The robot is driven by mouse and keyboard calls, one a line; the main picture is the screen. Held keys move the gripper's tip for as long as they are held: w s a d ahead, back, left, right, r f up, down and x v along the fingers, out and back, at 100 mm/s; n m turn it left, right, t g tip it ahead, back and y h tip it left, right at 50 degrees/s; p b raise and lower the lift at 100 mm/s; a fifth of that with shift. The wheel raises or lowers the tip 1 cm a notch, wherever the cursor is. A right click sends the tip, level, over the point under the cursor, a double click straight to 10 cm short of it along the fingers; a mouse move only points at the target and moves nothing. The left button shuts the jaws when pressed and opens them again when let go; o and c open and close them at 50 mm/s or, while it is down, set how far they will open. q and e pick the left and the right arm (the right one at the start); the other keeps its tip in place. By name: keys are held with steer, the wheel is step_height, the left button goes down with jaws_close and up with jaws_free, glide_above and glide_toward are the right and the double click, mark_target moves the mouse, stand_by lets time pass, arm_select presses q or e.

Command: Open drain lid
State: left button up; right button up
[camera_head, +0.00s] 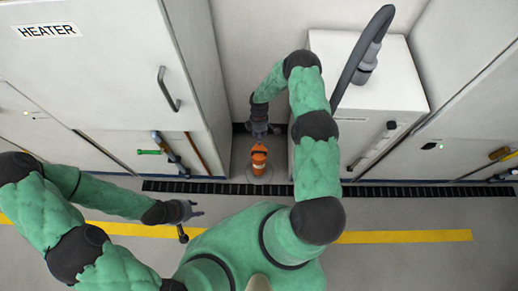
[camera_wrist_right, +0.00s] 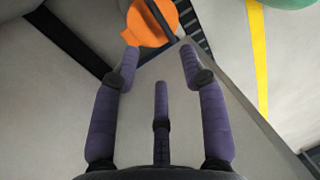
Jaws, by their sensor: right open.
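An orange piece with a dark band (camera_head: 259,158) stands in the narrow gap between the white cabinets, on a pale round plate (camera_head: 258,176) at floor level. I cannot tell for certain which of these is the drain lid. In the right wrist view the orange piece (camera_wrist_right: 148,24) lies just beyond my fingertips, crossed by a dark bar. My right gripper (camera_head: 262,132) reaches down into the gap behind the orange piece; its purple-grey fingers (camera_wrist_right: 160,58) are spread and empty. My left gripper (camera_head: 194,211) hangs at the left with its fingers apart and empty.
A white cabinet marked HEATER (camera_head: 90,60) stands at the left and a white box (camera_head: 370,80) with a dark hose (camera_head: 358,55) at the right. A black slotted channel (camera_head: 400,191) crosses the floor. A yellow stripe (camera_head: 410,236) lies on open floor in front.

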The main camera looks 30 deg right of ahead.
steer(key=b, duration=0.4)
glide_above(259, 149)
steer(key=s+a, duration=0.1)
steer(key=s, duration=0.1)
step_height(259, 149, down, 9)
steer(key=shift+s+a+f, duration=0.1)
steer(key=shift+a+f, duration=0.05)
steer(key=shift+f, duration=0.05)
steer(key=shift+c, duration=0.2)
jaws_close()
